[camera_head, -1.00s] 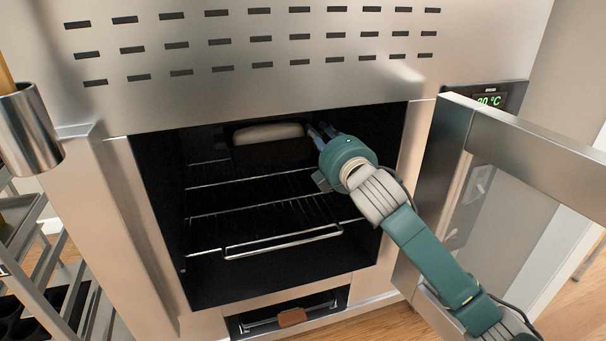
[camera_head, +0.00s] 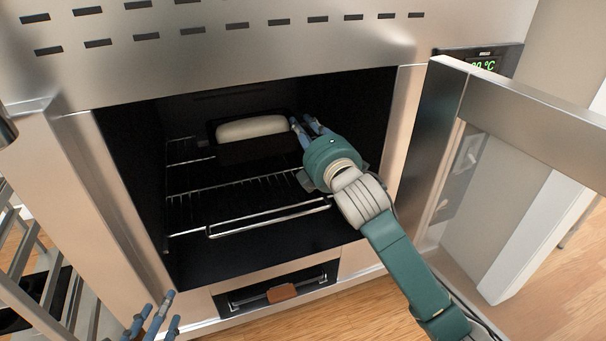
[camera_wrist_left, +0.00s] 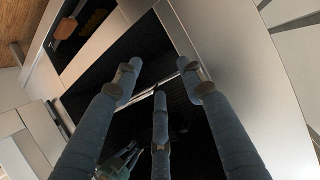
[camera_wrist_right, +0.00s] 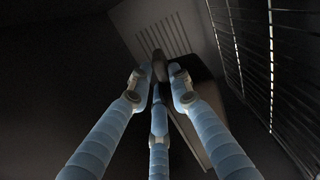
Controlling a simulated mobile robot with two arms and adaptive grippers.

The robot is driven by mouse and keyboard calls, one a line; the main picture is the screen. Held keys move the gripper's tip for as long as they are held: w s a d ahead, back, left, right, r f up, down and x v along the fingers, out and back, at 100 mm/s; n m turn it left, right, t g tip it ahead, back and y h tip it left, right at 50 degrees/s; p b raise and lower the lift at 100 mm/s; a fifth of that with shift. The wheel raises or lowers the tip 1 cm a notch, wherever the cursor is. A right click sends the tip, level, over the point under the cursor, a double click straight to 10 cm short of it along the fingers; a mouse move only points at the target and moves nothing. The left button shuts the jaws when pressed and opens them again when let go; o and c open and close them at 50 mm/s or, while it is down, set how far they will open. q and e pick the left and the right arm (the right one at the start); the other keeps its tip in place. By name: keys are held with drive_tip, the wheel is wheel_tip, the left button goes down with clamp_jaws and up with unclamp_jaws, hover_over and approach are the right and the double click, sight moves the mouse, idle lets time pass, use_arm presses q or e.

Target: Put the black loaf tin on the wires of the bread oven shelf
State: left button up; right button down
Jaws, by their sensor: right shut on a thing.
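The black loaf tin (camera_head: 250,152), with a pale loaf (camera_head: 252,127) in it, is inside the oven at the back. It is over the rear of the wire shelf (camera_head: 270,217); I cannot tell whether it touches the wires. My right gripper (camera_head: 307,123) is shut on the tin's right end; part of the tin also shows beyond the fingers in the right wrist view (camera_wrist_right: 203,88). My left gripper (camera_head: 158,302) is open and empty, low in front of the oven at the left. Its spread fingers also show in the left wrist view (camera_wrist_left: 160,80).
The oven door (camera_head: 445,130) stands open at the right, beside my right arm. A drawer (camera_head: 275,290) with a brown handle is below the oven opening. A rack (camera_head: 35,250) stands at the lower left. The front part of the shelf is clear.

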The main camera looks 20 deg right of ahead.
use_arm(q)
wheel_tip(320, 180, up, 8)
drive_tip(key=w+d+t+h+b, duration=0.1)
drive_tip(key=w+d+t+b, duration=0.1)
drive_tip(key=w+t, duration=0.15)
use_arm(e)
wheel_tip(320, 180, down, 12)
drive_tip(key=b, duration=0.2)
drive_tip(key=shift+b, duration=0.4)
drive_tip(key=shift+f, duration=0.1)
use_arm(q)
drive_tip(key=s+r+t+h, duration=0.1)
drive_tip(key=s+r+t, duration=0.2)
drive_tip(key=r+t, duration=0.2)
drive_tip(key=s+r+t+h, duration=0.2)
drive_tip(key=s+r+t, duration=0.2)
drive_tip(key=r, duration=0.8)
drive_tip(key=shift+r+m+t+h, duration=0.2)
drive_tip(key=shift+m+t+h, duration=0.1)
drive_tip(key=shift+t, duration=0.05)
drive_tip(key=shift+s+d, duration=0.1)
use_arm(e)
drive_tip(key=shift+f, duration=0.2)
drive_tip(key=c, duration=1.6)
unclamp_jaws()
use_arm(q)
drive_tip(key=shift+s, duration=0.1)
use_arm(e)
drive_tip(key=shift+f, duration=0.1)
